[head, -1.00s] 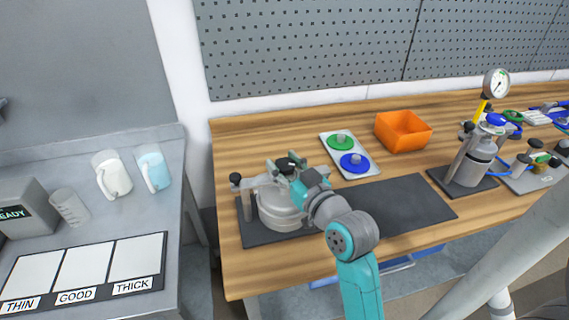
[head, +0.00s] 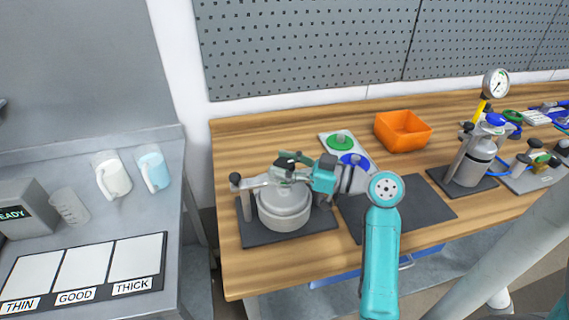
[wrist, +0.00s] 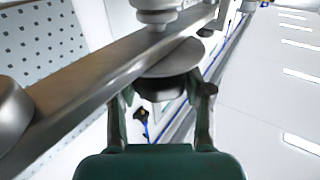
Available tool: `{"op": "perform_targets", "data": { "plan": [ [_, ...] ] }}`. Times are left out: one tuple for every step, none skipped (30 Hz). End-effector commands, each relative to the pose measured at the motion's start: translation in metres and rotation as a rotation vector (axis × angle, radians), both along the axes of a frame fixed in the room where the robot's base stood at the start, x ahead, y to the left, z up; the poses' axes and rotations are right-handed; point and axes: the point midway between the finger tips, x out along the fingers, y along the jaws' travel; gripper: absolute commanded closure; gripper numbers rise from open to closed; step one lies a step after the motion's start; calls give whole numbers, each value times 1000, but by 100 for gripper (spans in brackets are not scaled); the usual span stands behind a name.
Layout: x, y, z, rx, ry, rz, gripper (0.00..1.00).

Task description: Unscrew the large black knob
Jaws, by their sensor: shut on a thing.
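The drum agitator's grey round vessel (head: 283,207) stands on a dark mat, with a metal bar (head: 256,181) across its top. My gripper (head: 287,162) is at the middle of the bar, reaching in sideways from the right. In the wrist view my gripper (wrist: 162,97) has its two fingers on either side of a dark round knob (wrist: 165,86), shut on it. This appears to be the large black knob. A grey disc (wrist: 172,57) sits between knob and bar. In the head view the fingers mostly hide the knob.
A smaller black knob (head: 235,178) is at the bar's left end. Behind are a tray (head: 328,141) with green and blue discs and an orange bin (head: 403,131). A gas cylinder with gauge (head: 480,158) stands right. A dark mat (head: 425,210) lies bare.

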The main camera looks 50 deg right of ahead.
Motion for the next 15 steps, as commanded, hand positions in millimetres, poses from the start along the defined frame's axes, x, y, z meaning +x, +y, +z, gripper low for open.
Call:
{"op": "perform_targets", "data": {
  "plan": [
    [1,-1,-3,3,9,24,85],
    [1,-1,-3,2,10,38,85],
    [1,-1,-3,3,9,55,85],
    [1,-1,-4,4,9,67,85],
    [1,-1,-4,2,10,77,85],
    [1,0,-4,3,9,89,85],
    [1,0,-3,2,8,97,85],
    [1,0,-3,2,8,104,85],
    [1,0,-4,1,9,112,85],
    [1,0,-4,2,10,117,85],
    [1,0,-4,2,10,121,85],
    [1,0,-4,2,10,125,85],
    [1,0,-4,2,10,128,85],
    [1,0,-4,3,9,130,85],
    [1,0,-4,3,9,131,85]
  ]
}}
